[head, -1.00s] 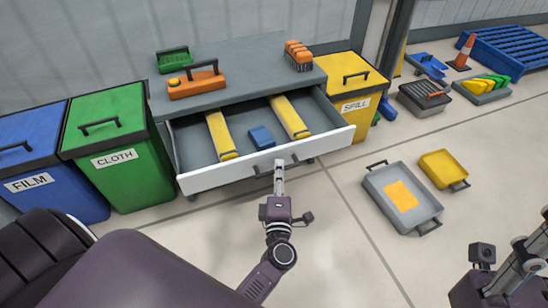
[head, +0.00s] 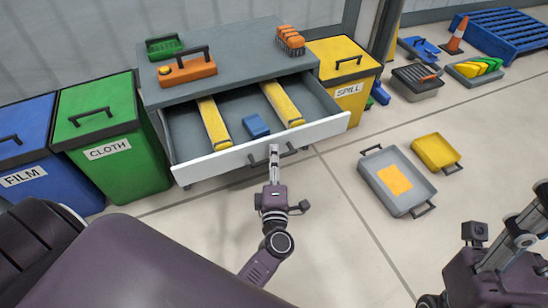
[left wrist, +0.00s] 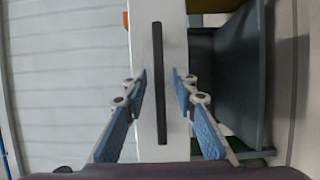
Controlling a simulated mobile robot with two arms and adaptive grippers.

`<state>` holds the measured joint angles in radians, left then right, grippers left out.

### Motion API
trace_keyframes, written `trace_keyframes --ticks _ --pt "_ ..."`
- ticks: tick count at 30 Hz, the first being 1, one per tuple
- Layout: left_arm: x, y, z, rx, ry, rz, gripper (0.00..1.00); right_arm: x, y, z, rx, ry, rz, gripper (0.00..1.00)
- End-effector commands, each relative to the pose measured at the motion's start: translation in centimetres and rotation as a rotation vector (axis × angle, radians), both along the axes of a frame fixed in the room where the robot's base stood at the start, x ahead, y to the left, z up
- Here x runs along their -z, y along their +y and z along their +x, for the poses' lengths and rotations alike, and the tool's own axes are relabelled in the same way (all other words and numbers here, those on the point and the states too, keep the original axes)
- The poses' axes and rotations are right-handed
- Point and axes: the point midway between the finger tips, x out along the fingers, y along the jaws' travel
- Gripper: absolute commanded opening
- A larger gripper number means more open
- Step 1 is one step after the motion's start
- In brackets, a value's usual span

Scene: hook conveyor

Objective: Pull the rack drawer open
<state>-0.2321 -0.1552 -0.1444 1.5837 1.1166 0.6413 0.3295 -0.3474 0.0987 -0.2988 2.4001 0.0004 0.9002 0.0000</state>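The rack drawer (head: 225,161) is pulled well out from the grey rack (head: 235,83); its white front faces me. My left gripper (head: 273,150) is at the dark handle on that front. In the left wrist view, the dark handle (left wrist: 158,80) runs between the two blue-padded fingers of the left gripper (left wrist: 160,76), with a gap on both sides. That gripper is open and holds nothing. My right gripper (head: 525,228) is at the lower right edge, away from the rack; its fingers are partly cut off.
Two yellow bars (head: 213,123) and a blue block (head: 256,126) lie in the drawer. Green (head: 110,145) and yellow (head: 345,80) bins flank the rack.

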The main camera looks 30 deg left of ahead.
Motion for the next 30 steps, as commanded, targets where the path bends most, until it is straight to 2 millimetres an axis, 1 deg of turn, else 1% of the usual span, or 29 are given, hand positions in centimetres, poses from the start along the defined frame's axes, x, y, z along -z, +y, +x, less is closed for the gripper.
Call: trace_keyframes --ticks 5,12,18,22,30 --pt "0.1 -0.7 -1.5 0.001 0.003 0.000 0.26 0.0 0.0 0.0 0.000 0.001 0.000 0.40" --pt "0.1 -2.5 -4.9 0.000 0.004 -0.002 0.26 0.1 0.0 0.0 -0.001 0.003 -0.001 0.40" --pt "0.2 -3.6 -6.8 -0.001 0.004 -0.007 0.26 0.1 0.0 0.0 -0.001 0.003 -0.001 0.40" --pt "0.2 -3.9 -7.3 -0.001 0.005 -0.008 0.26 0.1 0.1 0.0 -0.001 0.003 -0.002 0.40" --pt "0.2 -3.9 -7.3 0.000 0.005 -0.008 0.26 0.1 0.1 0.0 -0.002 0.003 -0.001 0.40"
